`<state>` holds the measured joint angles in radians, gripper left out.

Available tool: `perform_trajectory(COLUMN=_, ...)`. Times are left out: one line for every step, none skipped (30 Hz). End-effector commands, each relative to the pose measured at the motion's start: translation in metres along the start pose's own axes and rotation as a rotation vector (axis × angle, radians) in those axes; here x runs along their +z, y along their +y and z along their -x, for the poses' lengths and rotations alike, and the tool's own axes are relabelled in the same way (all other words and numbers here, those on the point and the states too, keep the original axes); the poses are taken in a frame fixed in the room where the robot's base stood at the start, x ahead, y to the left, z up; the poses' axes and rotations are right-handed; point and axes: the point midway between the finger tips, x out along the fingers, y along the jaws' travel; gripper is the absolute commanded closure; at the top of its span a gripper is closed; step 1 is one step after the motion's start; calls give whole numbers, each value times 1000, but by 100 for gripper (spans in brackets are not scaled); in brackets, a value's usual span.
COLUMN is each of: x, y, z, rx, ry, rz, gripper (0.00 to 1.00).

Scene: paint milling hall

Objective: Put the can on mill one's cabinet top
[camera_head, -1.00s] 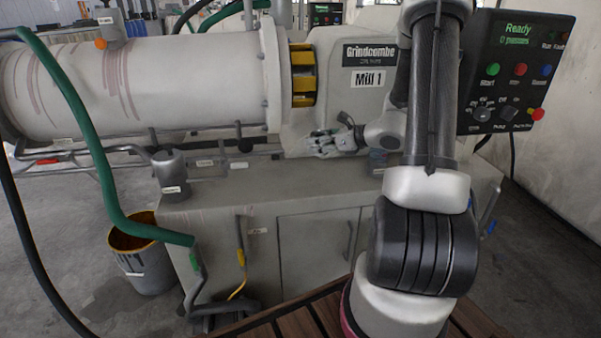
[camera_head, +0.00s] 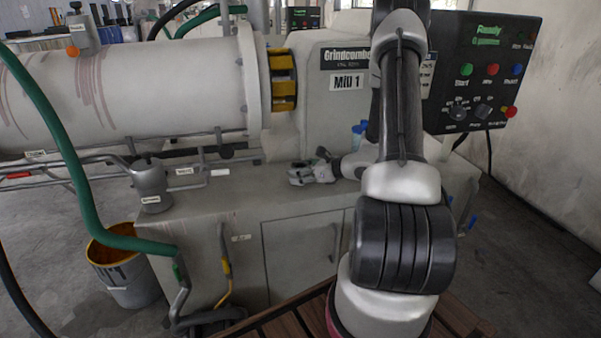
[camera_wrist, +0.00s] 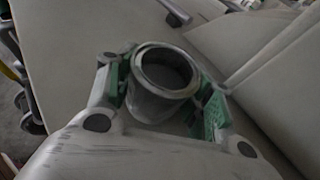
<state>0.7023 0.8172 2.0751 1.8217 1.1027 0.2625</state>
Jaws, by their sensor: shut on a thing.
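A grey metal can (camera_wrist: 143,105) with a round open rim sits between the green pads of my gripper (camera_wrist: 162,97) in the wrist view. The gripper is shut on it. In the head view my gripper (camera_head: 313,172) is low over the cabinet top (camera_head: 235,195) of Mill 1, in front of the mill housing. The can cannot be made out clearly there. I cannot tell whether it touches the top. The Mill 1 sign (camera_head: 346,82) is on the housing above.
A grey capped post (camera_head: 150,182) stands at the top's left end, and pipes (camera_head: 200,160) run along its back. Small blue-capped items (camera_head: 358,135) are behind my arm. A control panel (camera_head: 480,75) is at right. A bin (camera_head: 125,275) stands on the floor at left.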

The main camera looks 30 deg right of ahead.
Motion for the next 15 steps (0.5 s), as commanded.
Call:
perform_trajectory(x=-1, y=0, z=0, rx=0, ry=0, rz=-1, gripper=80)
perform_trajectory(x=-2, y=0, z=-1, rx=0, ry=0, rz=-1, gripper=80)
perform_trajectory(x=-3, y=0, z=-1, rx=0, ry=0, rz=-1, gripper=80)
perform_trajectory(x=-2, y=0, z=-1, rx=0, ry=0, rz=0, gripper=43)
perform_trajectory(x=-2, y=0, z=-1, rx=0, ry=0, rz=0, gripper=37)
perform_trajectory(x=-2, y=0, z=-1, rx=0, ry=0, rz=0, gripper=30)
perform_trajectory(x=-2, y=0, z=-1, rx=0, ry=0, rz=0, gripper=27)
perform_trajectory(x=-2, y=0, z=-1, rx=0, ry=0, rz=0, gripper=27)
perform_trajectory(x=-2, y=0, z=-1, rx=0, ry=0, rz=0, gripper=27)
perform_trajectory(x=-2, y=0, z=-1, rx=0, ry=0, rz=0, gripper=27)
perform_trajectory(x=-2, y=0, z=-1, rx=0, ry=0, rz=0, gripper=27)
perform_trajectory(x=-2, y=0, z=-1, rx=0, ry=0, rz=0, gripper=27)
perform_trajectory(x=-2, y=0, z=-1, rx=0, ry=0, rz=0, gripper=27)
perform_trajectory(x=-2, y=0, z=-1, rx=0, ry=0, rz=0, gripper=27)
perform_trajectory(x=-2, y=0, z=-1, rx=0, ry=0, rz=0, gripper=27)
